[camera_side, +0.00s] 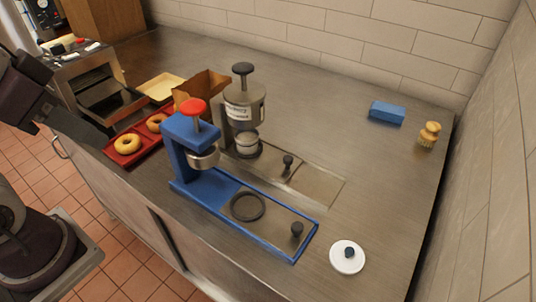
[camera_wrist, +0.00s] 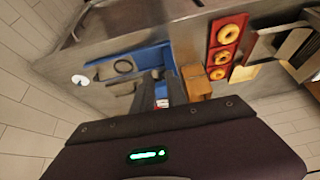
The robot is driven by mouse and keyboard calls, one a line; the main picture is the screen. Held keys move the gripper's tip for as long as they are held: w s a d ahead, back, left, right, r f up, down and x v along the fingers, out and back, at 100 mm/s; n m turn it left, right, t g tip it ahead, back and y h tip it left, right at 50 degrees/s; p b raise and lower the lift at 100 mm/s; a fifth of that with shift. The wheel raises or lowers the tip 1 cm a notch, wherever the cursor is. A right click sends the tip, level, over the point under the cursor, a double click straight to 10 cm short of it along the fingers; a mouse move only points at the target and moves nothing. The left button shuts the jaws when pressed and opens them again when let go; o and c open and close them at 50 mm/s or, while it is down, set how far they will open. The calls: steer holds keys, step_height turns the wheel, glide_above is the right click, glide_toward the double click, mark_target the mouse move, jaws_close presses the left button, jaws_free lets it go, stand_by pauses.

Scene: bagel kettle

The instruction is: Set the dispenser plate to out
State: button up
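The blue dispenser (camera_side: 181,155) with a red knob (camera_side: 193,107) stands on the steel counter in the side view. Its long base holds a flat plate (camera_side: 270,221) with a dark ring (camera_side: 248,206) and a black knob (camera_side: 297,229) near the right end. Behind it stands a grey dispenser (camera_side: 243,106) with its own plate and black knob (camera_side: 288,160). The blue base (camera_wrist: 128,60) also shows in the wrist view. My gripper (camera_wrist: 162,82) appears open and empty there, its fingers apart, well away from the plate. In the side view my arm is at the far left.
A red tray (camera_side: 126,158) of bagels and a brown box (camera_side: 203,86) are left of the dispensers. A white lid (camera_side: 347,257) lies at the right front. A blue block (camera_side: 387,112) and a brush (camera_side: 429,134) are farther back. The counter between is clear.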

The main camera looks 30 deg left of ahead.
steer(key=o, duration=0.4)
steer(key=w+d+r+m, duration=0.1)
steer(key=w+r+m, duration=0.2)
steer(key=w, duration=0.6)
steer(key=shift+w+d+r+g, duration=0.15)
steer(key=shift+w+r+g, duration=0.15)
steer(key=shift+r, duration=0.25)
steer(key=w, duration=0.2)
steer(key=w+d+m, duration=0.1)
steer(key=w, duration=0.1)
steer(key=w+d+m, duration=0.1)
steer(key=w, duration=0.2)
steer(key=shift+d+r+y, duration=0.1)
steer(key=shift+r+y, duration=0.1)
steer(key=shift+y, duration=0.1)
steer(key=w+d+f+m, duration=0.35)
steer(key=w+d, duration=0.25)
steer(key=w, duration=0.5)
steer(key=n+g, duration=0.4)
steer(key=g, duration=0.1)
glide_above(289, 157)
step_height(289, 157, down, 15)
steer(key=shift+a, duration=0.1)
step_height(289, 157, down, 7)
steer(key=shift+s+f, duration=0.1)
steer(key=shift+f, duration=0.1)
jaws_close()
steer(key=shift+r, duration=0.1)
